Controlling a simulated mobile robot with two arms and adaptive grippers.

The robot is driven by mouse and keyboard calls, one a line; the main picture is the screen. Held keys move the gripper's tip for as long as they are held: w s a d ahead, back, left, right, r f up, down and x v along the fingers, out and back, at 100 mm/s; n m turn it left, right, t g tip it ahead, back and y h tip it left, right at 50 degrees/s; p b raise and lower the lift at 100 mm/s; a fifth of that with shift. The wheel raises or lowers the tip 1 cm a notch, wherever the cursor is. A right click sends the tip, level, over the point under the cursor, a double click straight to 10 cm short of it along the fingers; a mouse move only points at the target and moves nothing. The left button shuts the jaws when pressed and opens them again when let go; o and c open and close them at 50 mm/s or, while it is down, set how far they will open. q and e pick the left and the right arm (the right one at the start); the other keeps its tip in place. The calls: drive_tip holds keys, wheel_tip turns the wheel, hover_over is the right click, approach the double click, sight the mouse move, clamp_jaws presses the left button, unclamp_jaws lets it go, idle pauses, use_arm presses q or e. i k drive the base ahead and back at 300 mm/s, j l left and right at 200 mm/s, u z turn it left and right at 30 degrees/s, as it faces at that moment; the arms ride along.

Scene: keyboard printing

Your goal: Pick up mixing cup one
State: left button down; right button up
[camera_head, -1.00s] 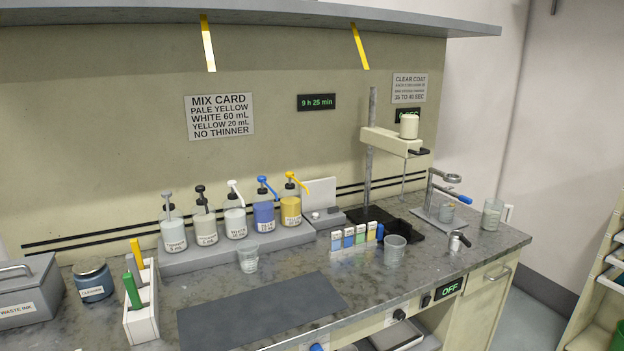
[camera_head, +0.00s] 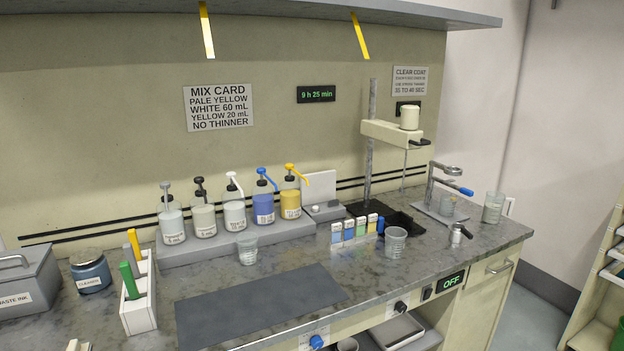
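Several clear cups stand on the bench, and I cannot read which is mixing cup one. One clear cup (camera_head: 247,250) is upright in front of the pump bottles. Another clear ribbed cup (camera_head: 395,243) is upright near the bench's front edge, right of the colour strips. A small pale piece, probably the tip of my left gripper (camera_head: 76,346), shows at the bottom left edge, away from the cups. My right gripper is not in view.
Pump bottles stand on a grey riser (camera_head: 190,250). A dark mat (camera_head: 262,303) lies bare in front. A white rack (camera_head: 140,313) with green and yellow handles, a lidded jar (camera_head: 91,274) and a waste ink box (camera_head: 22,285) are left. A mixer stand (camera_head: 371,150) rises behind.

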sight(248, 250)
drive_tip(key=i+j+u, duration=0.3)
drive_tip(key=i+u, duration=0.25)
drive_tip(key=i, duration=0.25)
